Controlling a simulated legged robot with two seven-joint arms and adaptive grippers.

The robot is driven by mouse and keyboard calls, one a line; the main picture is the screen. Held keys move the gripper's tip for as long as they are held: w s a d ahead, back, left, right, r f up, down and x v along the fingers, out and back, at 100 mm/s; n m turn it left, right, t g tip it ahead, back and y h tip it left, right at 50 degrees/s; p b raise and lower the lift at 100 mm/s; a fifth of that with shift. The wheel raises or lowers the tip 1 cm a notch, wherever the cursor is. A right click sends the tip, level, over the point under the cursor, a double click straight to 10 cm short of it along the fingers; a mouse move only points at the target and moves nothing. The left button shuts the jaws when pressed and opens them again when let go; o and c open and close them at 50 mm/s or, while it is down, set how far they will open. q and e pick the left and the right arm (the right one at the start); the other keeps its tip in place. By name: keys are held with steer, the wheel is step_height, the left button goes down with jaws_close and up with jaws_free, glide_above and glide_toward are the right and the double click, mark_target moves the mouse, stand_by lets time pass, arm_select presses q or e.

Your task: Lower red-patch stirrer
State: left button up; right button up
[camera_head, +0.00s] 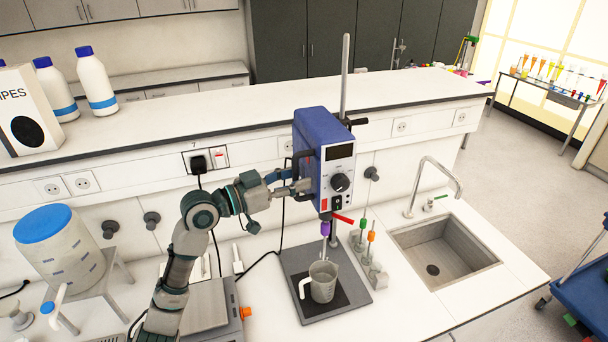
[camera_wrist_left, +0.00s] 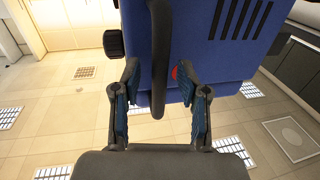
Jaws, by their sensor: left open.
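The blue overhead stirrer (camera_head: 312,140), with a display and black knob, is mounted on a vertical metal rod (camera_head: 345,75). A red lever (camera_head: 343,218) sticks out below it. My left gripper (camera_head: 298,187) is at the stirrer's left side. In the left wrist view, the open fingers (camera_wrist_left: 160,88) stand on either side of the stirrer's dark curved handle (camera_wrist_left: 159,45), with gaps visible. A small red patch (camera_wrist_left: 174,72) shows on the blue housing between the fingers. A glass beaker (camera_head: 322,282) stands below the stirrer on the dark base plate (camera_head: 352,292). My right gripper is not in view.
Coloured-top stirrers (camera_head: 371,238) stand in a small holder right of the beaker. A sink (camera_head: 440,248) lies further right. The raised shelf (camera_head: 230,110) runs behind the stirrer. A blue-lidded container (camera_head: 60,255) and a hotplate (camera_head: 205,305) are on the left.

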arm_select(q)
steer(key=a, duration=0.3)
steer(key=shift+w, duration=0.1)
steer(key=shift+d, duration=0.4)
steer(key=shift+c, duration=0.2)
steer(key=d, duration=0.3)
jaws_close()
steer(key=shift+d+f, duration=0.1)
steer(key=shift+d, duration=0.35)
steer(key=shift+w+a, duration=0.15)
steer(key=shift+a+f, duration=0.1)
steer(key=shift+a, duration=0.05)
steer(key=shift+a+f, duration=0.1)
steer(key=shift+f, duration=0.25)
steer(key=shift+f+b, duration=0.4)
steer(key=shift+b, duration=0.05)
step_height(320, 180, down, 16)
steer(key=b, duration=0.7)
steer(key=shift+r+b, duration=0.2)
steer(key=shift+b, duration=0.1)
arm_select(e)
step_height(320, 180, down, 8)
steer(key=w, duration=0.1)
